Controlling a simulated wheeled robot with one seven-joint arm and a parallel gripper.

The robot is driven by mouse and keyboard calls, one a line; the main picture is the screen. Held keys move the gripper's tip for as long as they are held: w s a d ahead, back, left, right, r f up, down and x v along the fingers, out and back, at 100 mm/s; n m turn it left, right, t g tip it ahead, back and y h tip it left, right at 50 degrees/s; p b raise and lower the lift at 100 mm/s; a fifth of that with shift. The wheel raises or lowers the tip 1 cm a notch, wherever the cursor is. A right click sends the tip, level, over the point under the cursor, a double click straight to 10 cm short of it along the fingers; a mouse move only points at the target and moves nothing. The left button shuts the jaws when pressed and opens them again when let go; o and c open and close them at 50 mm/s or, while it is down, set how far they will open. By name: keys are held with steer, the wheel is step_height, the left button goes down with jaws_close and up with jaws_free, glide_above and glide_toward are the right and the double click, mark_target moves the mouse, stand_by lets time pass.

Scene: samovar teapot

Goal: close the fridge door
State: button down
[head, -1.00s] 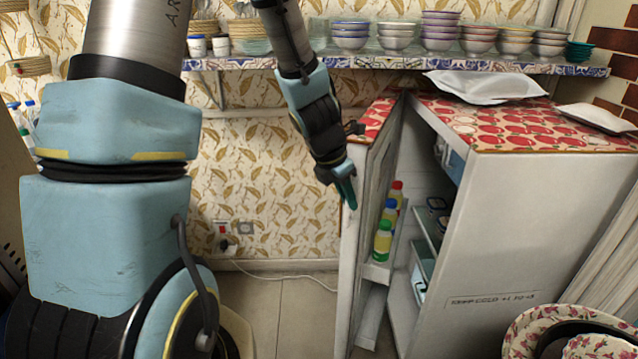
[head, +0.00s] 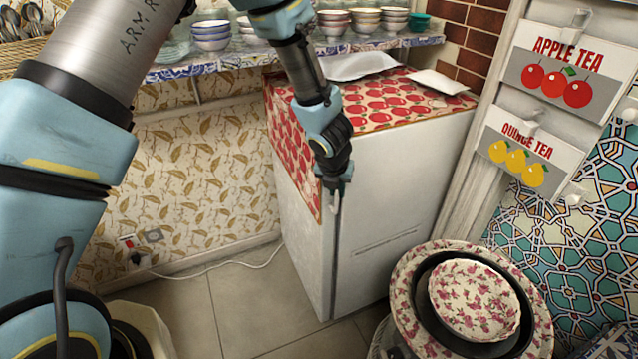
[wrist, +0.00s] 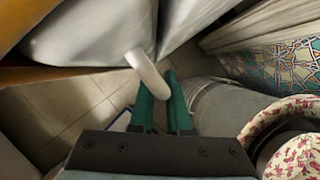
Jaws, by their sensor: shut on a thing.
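The white fridge (head: 400,200) has its red apple-patterned cover on top. Its door (head: 297,215) lies against the body in the head view, with a thin dark seam running down between them. In the wrist view, the door (wrist: 90,35) and the fridge body meet at a narrow dark line. My gripper (head: 342,186) is at the front edge of the door. Its green fingers (wrist: 162,92) are shut on the curved white door handle (wrist: 147,72). The fridge interior is hidden in both views.
A round floral-patterned stool or tray (head: 403,290) stands at the front right, close to the fridge. Tea signs (head: 560,75) hang on the right. A shelf with bowls (head: 210,38) runs above.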

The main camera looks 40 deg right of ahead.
steer(key=shift+s+d+r, duration=0.15)
steer(key=shift+d, duration=0.6)
steer(key=c, duration=1.1)
jaws_free()
steer(key=shift+s+d, duration=0.1)
steer(key=shift+d, duration=0.1)
steer(key=shift+c, duration=0.2)
steer(key=shift+o, duration=1.3)
steer(key=shift+a, duration=0.2)
steer(key=p+v, duration=0.2)
steer(key=v, duration=0.8)
steer(key=shift+a+r, duration=0.15)
steer(key=shift+r, duration=0.15)
